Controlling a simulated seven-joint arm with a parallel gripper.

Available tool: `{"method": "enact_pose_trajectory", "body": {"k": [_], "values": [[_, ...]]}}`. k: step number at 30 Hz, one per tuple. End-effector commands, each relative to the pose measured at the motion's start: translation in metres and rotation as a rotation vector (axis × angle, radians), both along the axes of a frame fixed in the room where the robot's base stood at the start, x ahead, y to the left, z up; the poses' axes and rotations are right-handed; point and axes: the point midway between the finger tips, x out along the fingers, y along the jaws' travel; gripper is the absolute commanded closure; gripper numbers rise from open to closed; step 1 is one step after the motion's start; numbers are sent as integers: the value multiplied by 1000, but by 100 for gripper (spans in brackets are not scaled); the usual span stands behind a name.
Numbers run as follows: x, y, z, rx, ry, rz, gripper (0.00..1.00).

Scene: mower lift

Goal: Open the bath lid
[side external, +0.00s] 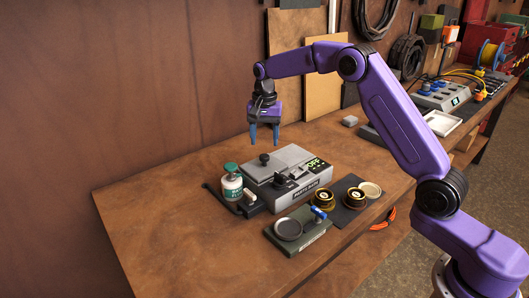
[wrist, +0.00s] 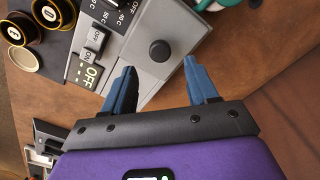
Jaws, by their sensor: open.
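The bath (side external: 314,189) is a grey box on the wooden bench, with a dark front label and a green "OFF" display. Its grey lid (side external: 292,156) lies flat and closed on top and carries a round black knob (side external: 264,158). My gripper (side external: 264,142) hangs above the lid near the knob, pointing down, open and empty, with blue fingers. In the wrist view the knob (wrist: 160,50) appears just beyond and between the two fingertips (wrist: 161,66). The fingers look apart from the knob. The switches and display (wrist: 88,72) lie to its left.
A small stand with a round dish (side external: 288,229) is in front. Brass-and-black round parts (side external: 324,199) sit on a dark mat at right. The bench's left side is clear.

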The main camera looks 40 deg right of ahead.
Motion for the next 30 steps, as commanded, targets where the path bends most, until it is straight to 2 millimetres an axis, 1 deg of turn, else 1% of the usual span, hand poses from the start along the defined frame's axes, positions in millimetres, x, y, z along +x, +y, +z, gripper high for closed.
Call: {"method": "enact_pose_trajectory", "body": {"k": [1, 3, 6, 9, 15, 22, 23, 24, 26, 27, 28, 30], "values": [[0, 0, -11, 0, 4, 0, 42], [0, 0, -22, 0, 3, 0, 42], [0, 0, -36, 0, 3, 1, 42], [0, 0, -46, 0, 1, 0, 42], [0, 0, -55, 1, -1, 0, 42], [0, 0, -55, 1, -1, 1, 42], [0, 0, -55, 1, -1, 1, 45], [0, 0, -55, 1, -1, 1, 58], [0, 0, -55, 1, -1, 1, 77], [0, 0, -55, 1, -1, 1, 90], [0, 0, -55, 1, -1, 1, 100], [0, 0, -55, 1, -1, 1, 100]]}}
